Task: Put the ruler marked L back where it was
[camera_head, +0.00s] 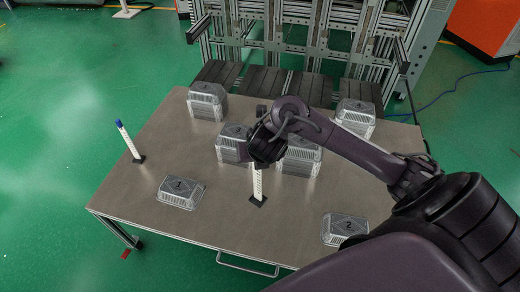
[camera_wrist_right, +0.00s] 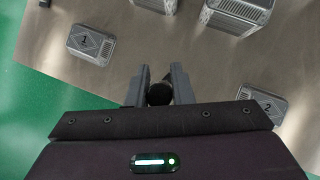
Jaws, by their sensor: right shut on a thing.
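A white ruler or stick (camera_head: 257,182) stands nearly upright in the middle of the table, its lower end at a small black base (camera_head: 257,200). My right gripper (camera_head: 260,160) is at its upper end, pointing down and shut on it. In the right wrist view a dark round end (camera_wrist_right: 158,93) shows between the fingers (camera_wrist_right: 157,82). A second white ruler with a blue top (camera_head: 129,141) stands at the left on its own black base (camera_head: 139,160), tilted slightly in the picture. I cannot read an L on either one. My left gripper is not in view.
Foil tray 1 (camera_head: 181,192) lies at the front left of the table and tray 2 (camera_head: 345,229) at the front right. Taller foil stacks (camera_head: 207,101), (camera_head: 233,143), (camera_head: 301,157), (camera_head: 355,118) stand behind. The table (camera_head: 215,225) is bare at the front middle.

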